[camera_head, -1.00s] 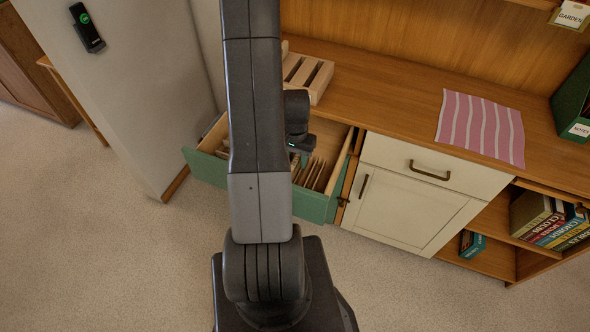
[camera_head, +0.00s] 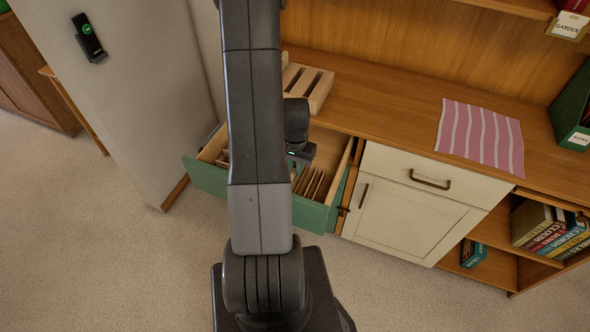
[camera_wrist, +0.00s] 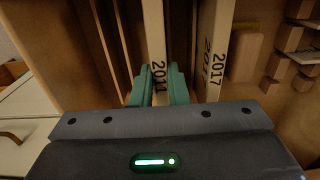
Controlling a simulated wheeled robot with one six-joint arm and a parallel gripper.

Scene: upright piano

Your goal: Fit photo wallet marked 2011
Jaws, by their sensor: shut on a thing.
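The photo wallet marked 2011 (camera_wrist: 156,38) is a pale, narrow upright piece in the wrist view, its label facing me. My gripper (camera_wrist: 158,88) has its green fingers shut on it, one on each side. In the head view my gripper (camera_head: 301,156) is at the open green-fronted drawer (camera_head: 318,217), over its right part. Several upright wallets (camera_head: 312,182) show in the drawer there. My arm hides the middle of the drawer, and the held wallet cannot be made out in the head view.
A wallet marked 2017 (camera_wrist: 214,50) stands just right of the held one, with a gap between. A slotted wooden rack (camera_head: 306,86) stands on the counter behind the drawer. A pink striped cloth (camera_head: 480,138) lies farther right. A white cabinet (camera_head: 405,215) adjoins the drawer.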

